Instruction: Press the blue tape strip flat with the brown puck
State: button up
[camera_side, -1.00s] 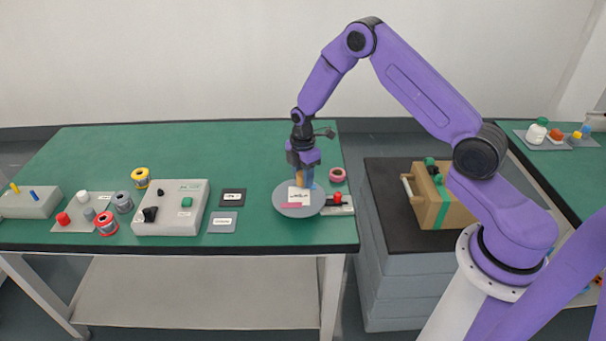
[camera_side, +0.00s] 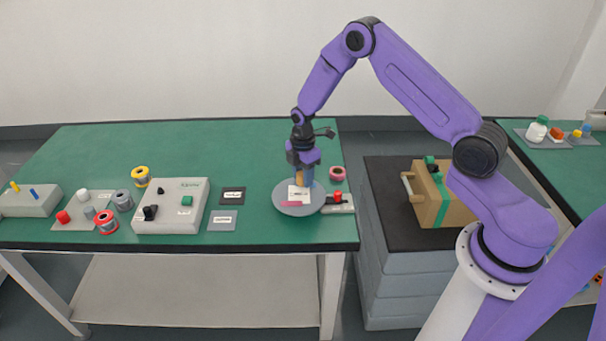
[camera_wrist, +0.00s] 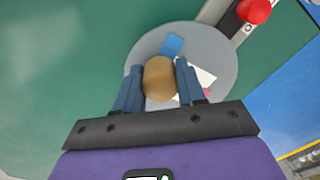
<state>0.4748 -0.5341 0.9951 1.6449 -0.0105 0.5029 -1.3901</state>
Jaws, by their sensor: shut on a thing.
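My gripper (camera_wrist: 158,85) is shut on the brown puck (camera_wrist: 159,78), which sits between its two blue fingers. In the side view my gripper (camera_side: 303,178) is low over a round grey disc (camera_side: 283,207). The blue tape strip (camera_wrist: 172,45) shows in the wrist view on the disc, just beyond the puck. The puck hides part of the disc and perhaps part of the strip. A white label (camera_side: 298,193) and a pink strip (camera_side: 292,204) also lie on the disc. I cannot tell whether the puck touches the disc.
A small base with a red knob (camera_side: 338,197) stands right beside the disc. A pink roll (camera_side: 337,173) lies behind it. Two small plates (camera_side: 222,221) and a grey control box (camera_side: 171,208) are to the left. The table's right edge is close by.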

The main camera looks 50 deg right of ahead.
jog(key=shift+f, duration=0.4)
dwell(1.2)
jog(key=shift+r, duration=3.6)
